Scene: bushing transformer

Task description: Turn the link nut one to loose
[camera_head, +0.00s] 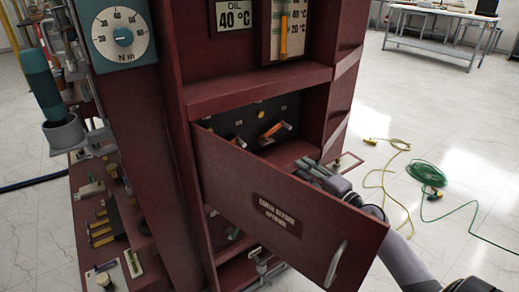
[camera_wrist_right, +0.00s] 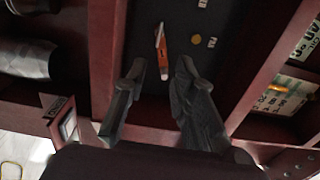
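The dark red cabinet (camera_head: 172,130) has an open compartment with a dark back panel (camera_head: 288,112). I cannot tell which part is link nut one. My right gripper (camera_head: 312,168) is at the compartment's right front, partly hidden by the open door. In the right wrist view its fingers (camera_wrist_right: 158,80) are apart and empty, pointing toward an orange piece (camera_wrist_right: 162,50), with a gap between. My left gripper is not visible.
The cabinet door (camera_head: 240,190), marked "EARTH BEFORE OPENING", stands swung out below and in front of the compartment. A side shelf with tools (camera_head: 105,225) is at left. Yellow (camera_head: 385,170) and green cables (camera_head: 427,173) lie on the floor at right.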

